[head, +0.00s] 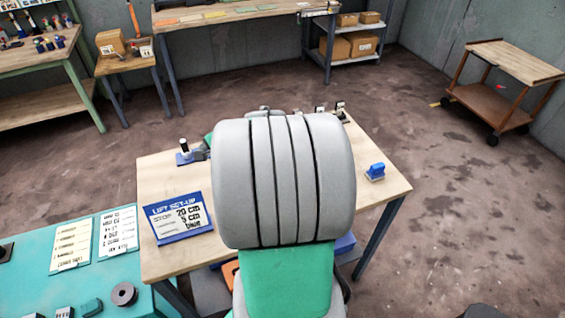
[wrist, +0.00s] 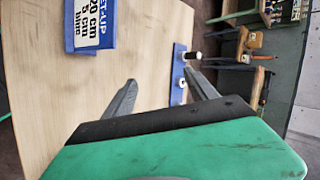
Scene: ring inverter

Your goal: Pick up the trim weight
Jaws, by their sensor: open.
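No thing is labelled as the trim weight. A small blue block with a raised top (head: 375,172) stands near the right edge of the wooden table (head: 160,180), and may be it; I cannot be sure. A dark disc with a centre hole (head: 123,293) lies on the teal bench at the lower left. My gripper (wrist: 160,76) is open and empty above the wooden table in the wrist view. A blue plate with a dark-and-white post (wrist: 180,72) appears close by its right finger. In the head view my arm hides the gripper and the table's middle.
A blue-and-white set-up sign (head: 179,217) stands at the table's left; it also shows in the wrist view (wrist: 90,22). Small fittings (head: 335,110) sit at the table's back edge. A wooden cart (head: 505,85) stands at the far right.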

